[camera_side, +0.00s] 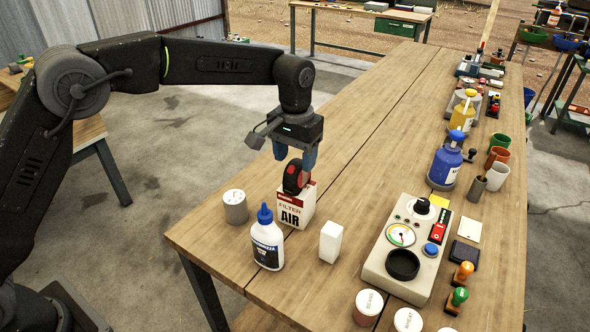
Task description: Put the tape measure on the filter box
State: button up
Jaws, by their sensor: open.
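The red and black tape measure (292,178) stands upright on top of the white and red filter box (293,213), which is marked "FILTER AIR". It appears to rest on the box's top face, though I cannot see the whole contact. My gripper (296,163) is directly above the box, pointing down, with its blue fingers open. The fingertips are at the upper part of the tape measure, and I cannot tell whether either one touches it.
A grey cylinder (235,207), a glue bottle with a blue cap (267,243) and a white block (330,242) stand close around the box. A gauge panel (379,272) lies to the right. The table's middle (375,145) is clear.

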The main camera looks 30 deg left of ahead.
aim_at(293, 165)
notch_tip(293, 165, up, 8)
jog(key=shift+f, duration=0.2)
jog(key=s+a+r+t, duration=0.1)
jog(key=s+a+r, duration=0.3)
jog(key=s, duration=0.3)
jog(key=s+a+r+t, duration=0.2)
jog(key=s+a+r, duration=0.25)
jog(key=s, duration=0.25)
jog(key=s+a+f+t, duration=0.1)
jog(key=s+f, duration=0.3)
jog(key=s, duration=0.4)
jog(key=s+a+f+t, duration=0.1)
jog(key=s+a+f, duration=0.2)
jog(key=s, duration=0.6)
jog(key=shift+a+f+t, duration=0.3)
jog(key=shift+a+f, duration=0.1)
jog(key=shift+a, duration=0.2)
